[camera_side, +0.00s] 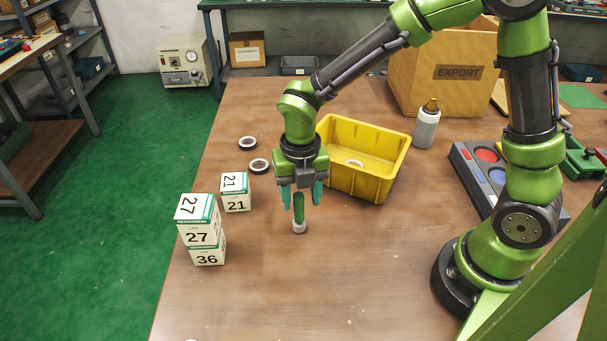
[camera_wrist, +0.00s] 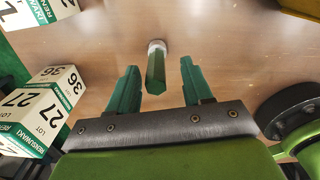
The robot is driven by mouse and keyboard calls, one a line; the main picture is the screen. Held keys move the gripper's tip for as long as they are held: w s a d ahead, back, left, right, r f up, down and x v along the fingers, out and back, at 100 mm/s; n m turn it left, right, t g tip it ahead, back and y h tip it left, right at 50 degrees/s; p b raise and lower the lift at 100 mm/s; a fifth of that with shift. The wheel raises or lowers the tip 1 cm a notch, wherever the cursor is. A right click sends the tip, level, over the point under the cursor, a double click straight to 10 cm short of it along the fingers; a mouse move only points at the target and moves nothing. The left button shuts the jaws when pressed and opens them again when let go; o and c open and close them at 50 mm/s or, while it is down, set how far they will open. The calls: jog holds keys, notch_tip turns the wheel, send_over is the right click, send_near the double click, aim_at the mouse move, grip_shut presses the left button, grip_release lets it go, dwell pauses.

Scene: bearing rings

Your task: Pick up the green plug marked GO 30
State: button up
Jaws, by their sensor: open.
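The green plug (camera_side: 298,208) stands upright on the wooden table, with a pale ring or collar at its base (camera_side: 299,227). Its marking cannot be read in either view. In the wrist view the green plug (camera_wrist: 156,70) shows between and just beyond the fingertips. My gripper (camera_side: 301,195) points down above the plug with its teal fingers apart, one on each side of the plug's upper part. The wrist view also shows my gripper (camera_wrist: 157,80) open and empty. I cannot tell whether a finger touches the plug.
A yellow bin (camera_side: 365,150) with a ring inside stands behind my gripper. Two dark-and-white rings (camera_side: 259,166) lie at the back left. Boxes marked 27 (camera_side: 198,222), 36 (camera_side: 208,256) and 21 (camera_side: 236,202) stand left. A bottle (camera_side: 426,128) stands right. The front table is clear.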

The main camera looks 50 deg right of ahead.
aim_at(298, 210)
jog(key=f, duration=0.4)
jog(key=shift+a+f, duration=0.1)
jog(key=shift+a, duration=0.15)
jog(key=shift+w, duration=0.1)
grip_shut()
